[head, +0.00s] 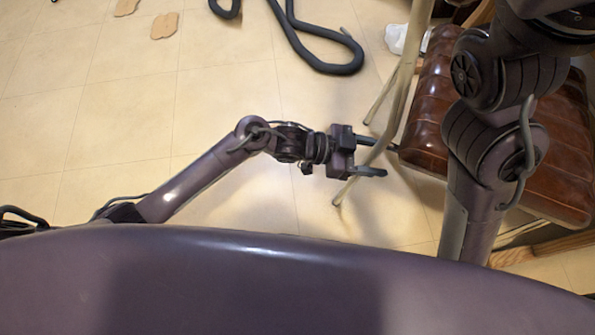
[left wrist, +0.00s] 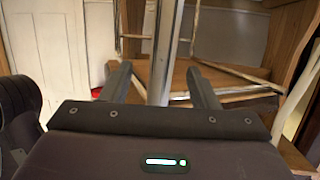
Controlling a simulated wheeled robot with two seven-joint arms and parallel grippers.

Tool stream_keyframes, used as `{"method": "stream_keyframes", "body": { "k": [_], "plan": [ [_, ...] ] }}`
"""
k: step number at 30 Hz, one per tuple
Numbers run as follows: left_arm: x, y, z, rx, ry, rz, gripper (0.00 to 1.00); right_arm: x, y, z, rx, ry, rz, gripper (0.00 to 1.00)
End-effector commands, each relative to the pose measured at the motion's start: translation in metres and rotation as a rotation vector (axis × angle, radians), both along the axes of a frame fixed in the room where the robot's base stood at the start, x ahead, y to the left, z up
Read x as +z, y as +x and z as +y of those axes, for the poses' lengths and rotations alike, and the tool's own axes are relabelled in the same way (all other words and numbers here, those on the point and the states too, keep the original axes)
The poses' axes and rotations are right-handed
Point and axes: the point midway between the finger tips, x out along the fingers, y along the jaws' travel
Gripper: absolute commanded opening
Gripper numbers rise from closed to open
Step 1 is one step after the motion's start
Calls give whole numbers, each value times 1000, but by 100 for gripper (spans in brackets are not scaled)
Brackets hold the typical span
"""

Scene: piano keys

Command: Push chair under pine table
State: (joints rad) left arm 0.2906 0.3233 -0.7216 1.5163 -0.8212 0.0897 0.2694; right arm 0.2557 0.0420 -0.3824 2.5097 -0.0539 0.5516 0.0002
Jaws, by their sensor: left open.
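A chair with a brown tufted leather seat (head: 427,125) is at the right in the head view, partly hidden behind my right arm. A thin pale post (head: 402,85) slants down beside its left edge; I cannot tell whether it belongs to the chair. My left gripper (head: 383,158) is open, with its fingers pointing right toward the seat and the post crossing at them. In the left wrist view, a pale post (left wrist: 163,50) stands upright between the two open fingers (left wrist: 160,85); contact is unclear. My right gripper is out of view. I cannot clearly identify the pine table.
A thick black hose (head: 320,65) curls on the tiled floor at the top. Flat tan pieces (head: 164,25) and a white bag (head: 405,38) lie on the floor. Brown wooden panels (left wrist: 285,45) and pale bars show in the left wrist view.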

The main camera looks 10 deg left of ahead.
Motion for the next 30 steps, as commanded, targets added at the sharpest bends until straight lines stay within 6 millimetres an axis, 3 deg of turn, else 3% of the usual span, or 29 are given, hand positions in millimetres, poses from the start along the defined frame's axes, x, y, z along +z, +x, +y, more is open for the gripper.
{"method": "stream_keyframes", "body": {
  "k": [18,30],
  "plan": [
    [0,-7,60,0,2,2,55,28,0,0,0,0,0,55],
    [0,-7,63,-1,0,1,55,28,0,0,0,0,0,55]
  ]
}}
